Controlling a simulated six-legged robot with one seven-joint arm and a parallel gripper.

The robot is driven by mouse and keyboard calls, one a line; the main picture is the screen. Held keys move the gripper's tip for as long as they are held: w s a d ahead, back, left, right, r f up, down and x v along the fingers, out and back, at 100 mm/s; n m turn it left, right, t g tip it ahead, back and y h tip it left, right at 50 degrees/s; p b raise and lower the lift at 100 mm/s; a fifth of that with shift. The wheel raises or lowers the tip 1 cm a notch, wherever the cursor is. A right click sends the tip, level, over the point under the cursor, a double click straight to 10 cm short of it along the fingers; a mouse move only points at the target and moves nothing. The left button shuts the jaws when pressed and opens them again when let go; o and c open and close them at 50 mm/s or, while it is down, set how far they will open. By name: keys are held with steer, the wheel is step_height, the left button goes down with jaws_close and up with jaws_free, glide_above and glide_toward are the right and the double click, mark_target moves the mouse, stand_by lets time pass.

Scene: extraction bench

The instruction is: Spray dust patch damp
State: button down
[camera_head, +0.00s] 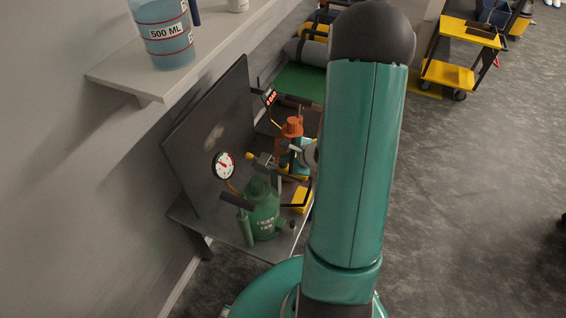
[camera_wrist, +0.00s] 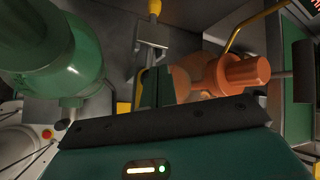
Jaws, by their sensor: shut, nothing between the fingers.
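A pale, brownish dust patch (camera_head: 213,138) marks the upright dark grey panel (camera_head: 190,130) at the back of the bench. A green tank (camera_head: 262,212) with a side tube stands at the bench's near end; what looks like the same tank fills the upper left of the wrist view (camera_wrist: 65,60). An orange-capped fixture (camera_head: 291,127) stands farther along; its orange part lies close to my fingers in the wrist view (camera_wrist: 235,74). My gripper (camera_wrist: 165,86) is shut and empty, apart from the tank. In the head view my arm hides most of my gripper.
A round pressure gauge (camera_head: 224,166) is in front of the panel. A shelf (camera_head: 115,75) above holds a 500 ML beaker (camera_head: 163,35) of blue liquid. A yellow cart (camera_head: 450,72) stands at the far right. The floor (camera_head: 470,200) right of my arm is clear.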

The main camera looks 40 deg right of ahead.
steer(key=shift+f, duration=0.45)
stand_by(0.7)
steer(key=shift+r, duration=0.9)
steer(key=shift+r, duration=0.1)
steer(key=shift+r, duration=2.95)
steer(key=shift+a+r, duration=0.1)
